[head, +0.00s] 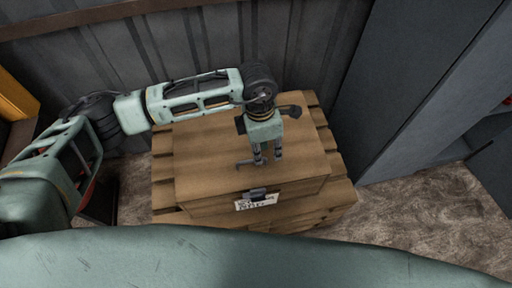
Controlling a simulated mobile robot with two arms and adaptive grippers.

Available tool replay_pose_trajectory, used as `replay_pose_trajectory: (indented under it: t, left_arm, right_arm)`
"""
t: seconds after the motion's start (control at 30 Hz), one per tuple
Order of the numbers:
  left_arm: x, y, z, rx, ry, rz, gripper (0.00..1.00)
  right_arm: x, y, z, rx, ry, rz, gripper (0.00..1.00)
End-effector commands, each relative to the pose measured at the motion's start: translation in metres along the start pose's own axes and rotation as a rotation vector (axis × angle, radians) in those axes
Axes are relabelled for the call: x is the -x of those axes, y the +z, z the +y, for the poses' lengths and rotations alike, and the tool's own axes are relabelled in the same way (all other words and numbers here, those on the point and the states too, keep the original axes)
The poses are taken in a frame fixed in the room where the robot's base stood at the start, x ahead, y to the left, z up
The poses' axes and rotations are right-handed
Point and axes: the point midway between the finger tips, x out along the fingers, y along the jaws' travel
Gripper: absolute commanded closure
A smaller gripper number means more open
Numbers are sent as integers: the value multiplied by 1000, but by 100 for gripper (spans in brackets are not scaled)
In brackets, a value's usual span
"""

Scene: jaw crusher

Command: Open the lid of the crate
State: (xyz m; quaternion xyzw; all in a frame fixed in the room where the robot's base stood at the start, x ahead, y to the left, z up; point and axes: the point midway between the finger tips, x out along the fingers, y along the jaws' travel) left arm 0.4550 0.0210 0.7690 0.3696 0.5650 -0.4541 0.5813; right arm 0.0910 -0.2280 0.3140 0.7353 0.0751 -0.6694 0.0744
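The crate (200,160) is a brown wooden box in the middle of the head view. Its flat lid looks shut. A dark latch (255,194) sits at its front edge. My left gripper (267,158) points down over the front part of the lid, behind the latch. Its two fingers are apart with nothing visible between them. A small dark bar shape shows beside the left fingertip; I cannot tell whether it is a shadow or a part. Whether the fingertips touch the lid is unclear. My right gripper is not in view.
The crate rests on a slatted wooden base (338,192). A corrugated dark wall (130,55) stands close behind. A tall grey cabinet (415,80) stands to the right. Bare rough floor (400,215) lies between the base and the cabinet.

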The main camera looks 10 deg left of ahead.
Motion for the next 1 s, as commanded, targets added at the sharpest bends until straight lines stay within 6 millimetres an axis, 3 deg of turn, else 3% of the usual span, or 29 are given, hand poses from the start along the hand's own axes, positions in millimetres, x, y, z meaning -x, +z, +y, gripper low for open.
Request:
replay_pose_trajectory:
  t: [0.03, 0.17, 0.6, 1.0]
  left_arm:
    - [2, -10, 12, -6, 41, 43, 74]
    - [1, -22, 23, -10, 82, 94, 74]
    - [-60, -27, 27, -9, 80, 92, 74]
    - [-72, -28, 28, -11, 80, 90, 74]
  right_arm:
    - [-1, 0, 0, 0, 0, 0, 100]
    - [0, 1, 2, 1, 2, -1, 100]
    - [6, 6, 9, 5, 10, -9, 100]
    - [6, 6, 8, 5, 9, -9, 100]
